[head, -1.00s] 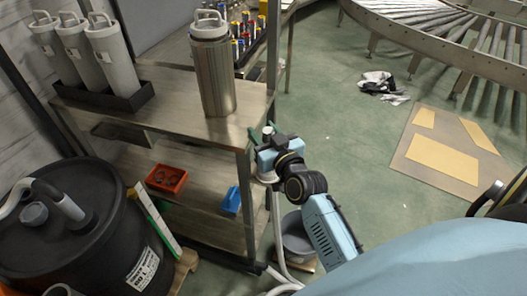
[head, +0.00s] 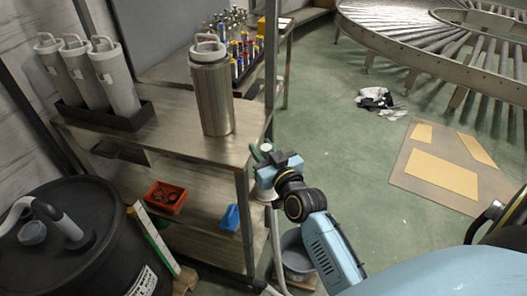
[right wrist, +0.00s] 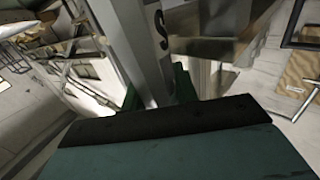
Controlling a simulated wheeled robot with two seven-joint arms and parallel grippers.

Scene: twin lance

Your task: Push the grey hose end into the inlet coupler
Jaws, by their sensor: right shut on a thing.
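My right gripper (head: 260,151) is just off the right front corner of the steel bench. In the right wrist view its green fingers (right wrist: 158,92) are closed around a light grey straight piece (right wrist: 137,45) with a dark marking. This looks like the grey hose end. In the head view the gripper hides most of it. A pale hose (head: 277,245) hangs below the gripper towards the floor. I cannot pick out the inlet coupler in either view. My left gripper is not in view.
A steel canister (head: 212,95) stands on the bench (head: 170,130), beside grey cylinders in a black tray. A black drum (head: 100,230) is at lower left. The lower shelf holds an orange bin (head: 165,197) and a blue bin (head: 230,218). A grey bucket (head: 297,255) stands below my arm.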

